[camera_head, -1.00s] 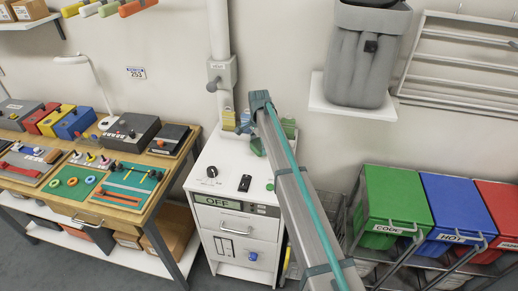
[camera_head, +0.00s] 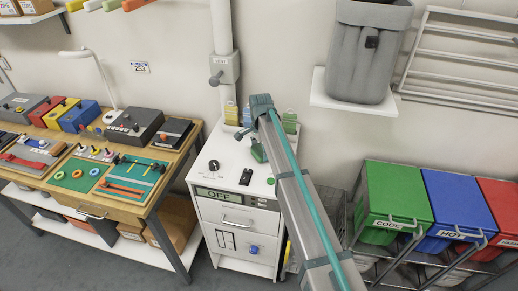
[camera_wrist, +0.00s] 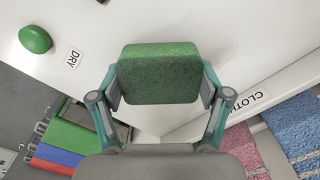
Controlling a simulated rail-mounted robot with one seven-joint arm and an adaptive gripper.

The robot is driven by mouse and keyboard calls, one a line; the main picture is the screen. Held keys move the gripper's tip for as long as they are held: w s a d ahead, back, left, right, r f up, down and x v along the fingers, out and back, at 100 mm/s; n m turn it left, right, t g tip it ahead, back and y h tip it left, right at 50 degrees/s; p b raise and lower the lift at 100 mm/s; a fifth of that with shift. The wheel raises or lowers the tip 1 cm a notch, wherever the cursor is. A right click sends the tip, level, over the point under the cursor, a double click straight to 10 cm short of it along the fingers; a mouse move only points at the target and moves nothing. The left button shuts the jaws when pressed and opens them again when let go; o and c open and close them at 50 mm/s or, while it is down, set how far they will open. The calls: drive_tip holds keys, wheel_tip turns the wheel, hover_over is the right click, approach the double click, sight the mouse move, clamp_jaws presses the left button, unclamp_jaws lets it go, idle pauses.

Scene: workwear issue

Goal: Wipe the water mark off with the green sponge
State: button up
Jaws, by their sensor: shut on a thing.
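My gripper (camera_wrist: 160,100) is shut on the green sponge (camera_wrist: 160,72), a rounded block held level between the two fingers. In the head view the sponge (camera_head: 258,153) is a small green patch below my wrist, over the white cabinet top (camera_head: 228,160). The sponge appears at or close to the surface; I cannot tell whether it touches. A faint grey smudge (camera_wrist: 226,50) shows on the white top just right of the sponge in the wrist view. It may be the water mark or a shadow. The sponge hides the surface beneath it.
A green button (camera_wrist: 35,39) labelled DRY, a black knob (camera_head: 214,165) and a black switch (camera_head: 246,177) stand on the cabinet top. Yellow (camera_head: 231,112) and green (camera_head: 290,122) containers stand at its back. Pink (camera_wrist: 245,150) and blue (camera_wrist: 295,130) cloths lie beside it.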

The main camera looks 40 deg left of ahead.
drive_tip(key=shift+r+p, duration=1.15)
drive_tip(key=shift+r, duration=2.55)
drive_tip(key=shift+w, duration=0.1)
